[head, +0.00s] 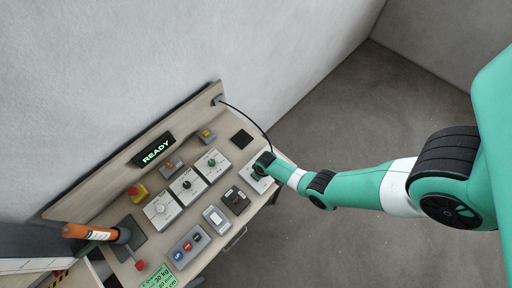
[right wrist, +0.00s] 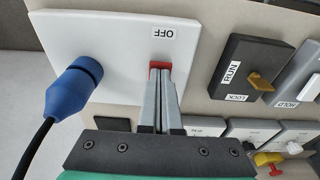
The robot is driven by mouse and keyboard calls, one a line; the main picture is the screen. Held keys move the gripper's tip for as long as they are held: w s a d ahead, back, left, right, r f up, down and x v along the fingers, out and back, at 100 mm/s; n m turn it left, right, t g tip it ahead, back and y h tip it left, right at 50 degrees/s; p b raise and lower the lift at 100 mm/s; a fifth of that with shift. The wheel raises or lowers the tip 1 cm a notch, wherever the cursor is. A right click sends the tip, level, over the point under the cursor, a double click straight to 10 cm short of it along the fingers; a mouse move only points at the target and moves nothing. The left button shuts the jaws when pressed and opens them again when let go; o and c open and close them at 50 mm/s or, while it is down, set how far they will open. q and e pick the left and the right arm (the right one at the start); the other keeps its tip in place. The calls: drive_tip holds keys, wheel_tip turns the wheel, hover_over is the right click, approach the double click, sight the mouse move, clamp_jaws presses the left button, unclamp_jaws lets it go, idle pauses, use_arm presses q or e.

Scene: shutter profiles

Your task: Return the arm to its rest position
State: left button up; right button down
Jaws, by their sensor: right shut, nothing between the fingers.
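My right arm (head: 350,187) comes in from the right in the head view and reaches the right end of the control desk. My right gripper (right wrist: 160,75) is shut and empty, its two fingers pressed together in front of a white panel (right wrist: 110,40). A small red part (right wrist: 160,65) shows at the fingertips, below a label reading OFF (right wrist: 163,33); I cannot tell whether the fingers touch it. In the head view the wrist hides most of this panel (head: 262,184). My left gripper is not in view.
A blue plug (right wrist: 72,88) with a black cable sits in the white panel beside the fingers. A RUN/LOCK switch box (right wrist: 250,68) is close on the right. The desk carries several other switch boxes, a READY display (head: 154,149) and an orange-handled tool (head: 90,232). Floor (head: 330,110) beyond is clear.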

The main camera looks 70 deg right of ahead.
drive_tip(key=shift+f, duration=0.1)
idle(0.4)
drive_tip(key=w+a+r+n+t, duration=0.3)
drive_tip(key=w+r+t, duration=0.3)
drive_tip(key=w+r, duration=1.65)
drive_tip(key=w+a+r+t, duration=0.2)
drive_tip(key=w+r, duration=0.2)
drive_tip(key=r, duration=0.4)
drive_tip(key=w+a+r+n+t, duration=0.1)
drive_tip(key=w+a+r+t, duration=0.15)
drive_tip(key=r, duration=0.65)
drive_tip(key=w+a+r+t, duration=0.1)
drive_tip(key=w+r+t, duration=0.25)
drive_tip(key=r, duration=0.45)
drive_tip(key=s+a+r+t+y, duration=0.1)
drive_tip(key=s+a+r+t, duration=0.1)
drive_tip(key=r, duration=0.7)
drive_tip(key=s+a+r+n+t, duration=0.1)
drive_tip(key=s+a+r+t, duration=0.1)
drive_tip(key=r, duration=0.7)
drive_tip(key=s+a+r+t+y, duration=0.1)
drive_tip(key=s+a+r+t, duration=0.1)
drive_tip(key=r, duration=0.8)
drive_tip(key=s+r+n+t, duration=0.1)
drive_tip(key=s+r+t, duration=0.5)
drive_tip(key=s+r, duration=0.7)
drive_tip(key=s+a, duration=0.1)
drive_tip(key=s, duration=0.1)
drive_tip(key=shift+s+y+p, duration=0.35)
drive_tip(key=shift+y+p, duration=0.05)
